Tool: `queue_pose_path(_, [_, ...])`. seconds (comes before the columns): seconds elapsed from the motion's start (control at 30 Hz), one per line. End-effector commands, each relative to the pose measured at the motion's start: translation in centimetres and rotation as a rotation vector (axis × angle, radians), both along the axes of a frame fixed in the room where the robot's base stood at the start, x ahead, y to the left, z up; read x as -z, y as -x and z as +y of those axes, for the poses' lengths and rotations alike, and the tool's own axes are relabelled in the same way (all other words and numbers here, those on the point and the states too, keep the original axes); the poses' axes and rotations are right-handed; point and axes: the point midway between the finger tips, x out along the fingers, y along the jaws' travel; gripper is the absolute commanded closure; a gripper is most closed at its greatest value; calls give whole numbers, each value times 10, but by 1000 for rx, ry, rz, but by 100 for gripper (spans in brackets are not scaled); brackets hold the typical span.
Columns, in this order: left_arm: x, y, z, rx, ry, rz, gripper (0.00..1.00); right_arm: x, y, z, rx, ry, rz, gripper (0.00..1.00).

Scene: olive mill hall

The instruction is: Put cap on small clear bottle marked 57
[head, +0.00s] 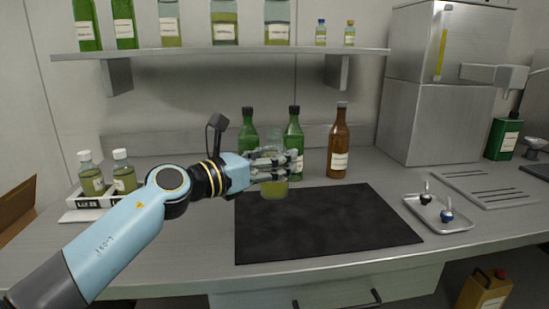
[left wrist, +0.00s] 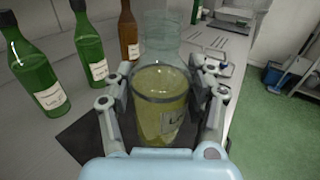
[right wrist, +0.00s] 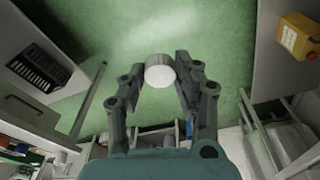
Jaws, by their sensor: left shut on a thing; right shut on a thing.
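A clear bottle (head: 274,189) with yellow-green liquid and no cap is upright over the back left part of the black mat (head: 330,230). I cannot tell whether it touches the mat. My left gripper (head: 277,166) is shut around its body. In the left wrist view the bottle (left wrist: 160,105) stands between the fingers (left wrist: 165,85), its open neck pointing away; its label is partly hidden and its number unreadable. In the right wrist view my right gripper (right wrist: 160,82) is shut on a round white cap (right wrist: 159,68) at its fingertips. The right gripper is outside the head view.
Two green bottles (head: 293,135) and a brown bottle (head: 338,145) stand close behind the mat. A white rack (head: 95,202) with two white-capped bottles is at left. A metal tray (head: 460,226) with small black and blue items lies at right. A shelf (head: 220,53) hangs above. The mat's front is clear.

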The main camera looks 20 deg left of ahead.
Motion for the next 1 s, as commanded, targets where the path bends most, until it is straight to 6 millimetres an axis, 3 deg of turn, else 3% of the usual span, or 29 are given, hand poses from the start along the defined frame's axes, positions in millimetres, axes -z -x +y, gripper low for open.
queue_pose_path(0.03, [-1,0,0,0,1,-2,58,0,0,0,0,0,0,81])
queue_pose_path(0.37, [-1,0,0,0,1,-2,100,0,0,0,0,0,0,81])
queue_pose_path(0.67, [0,0,0,0,1,-2,100,0,0,0,0,0,0,81])
queue_pose_path(1.0, [39,20,4,3,0,2,100,10,0,0,0,0,2,81])
